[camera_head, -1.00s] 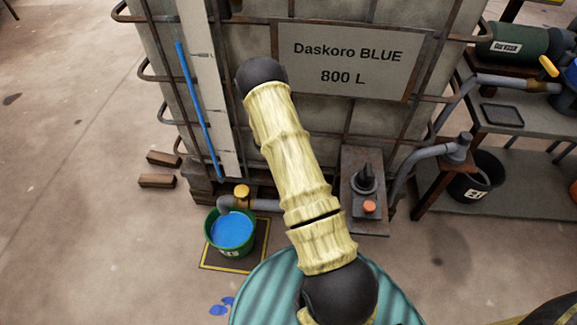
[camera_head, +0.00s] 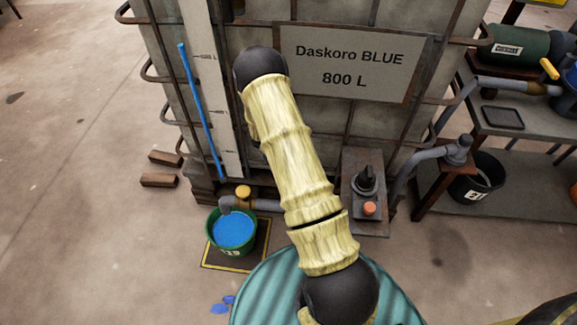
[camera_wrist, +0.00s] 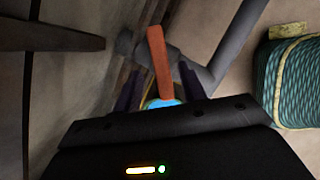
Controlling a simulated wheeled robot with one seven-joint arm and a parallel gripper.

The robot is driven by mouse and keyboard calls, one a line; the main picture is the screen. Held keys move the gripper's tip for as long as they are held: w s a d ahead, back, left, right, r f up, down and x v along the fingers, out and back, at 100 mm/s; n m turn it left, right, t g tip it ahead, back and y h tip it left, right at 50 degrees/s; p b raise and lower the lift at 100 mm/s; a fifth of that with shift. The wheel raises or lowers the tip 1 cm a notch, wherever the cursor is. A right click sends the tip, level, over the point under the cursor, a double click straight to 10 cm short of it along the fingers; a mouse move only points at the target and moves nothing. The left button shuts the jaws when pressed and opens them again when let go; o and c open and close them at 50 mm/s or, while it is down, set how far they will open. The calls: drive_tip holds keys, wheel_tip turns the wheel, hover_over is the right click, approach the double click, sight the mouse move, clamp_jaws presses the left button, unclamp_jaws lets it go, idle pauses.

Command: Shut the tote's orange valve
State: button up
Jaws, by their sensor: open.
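The tote (camera_head: 360,125) is a caged grey tank labelled "Daskoro BLUE 800 L". Its orange valve (camera_head: 243,191) sits on the grey outlet pipe (camera_head: 265,205) at the tote's lower front. In the wrist view the valve's long orange lever (camera_wrist: 160,62) stands beside the grey pipe (camera_wrist: 232,50). My gripper (camera_wrist: 160,82) is open, its two dark fingers on either side of the lever's near end. I cannot tell whether either finger touches it. In the head view my gripper is hidden behind my arm.
A green bucket (camera_head: 214,243) of blue liquid stands under the outlet, on a yellow-edged mat (camera_head: 262,250). A pump box (camera_head: 366,185) is right of the outlet. Floor at left is mostly clear.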

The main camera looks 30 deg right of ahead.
drive_tip(key=p+v, duration=0.2)
drive_tip(key=v, duration=1.1)
drive_tip(key=shift+p, duration=0.3)
drive_tip(key=shift+a+r, duration=0.1)
drive_tip(key=shift+a, duration=0.1)
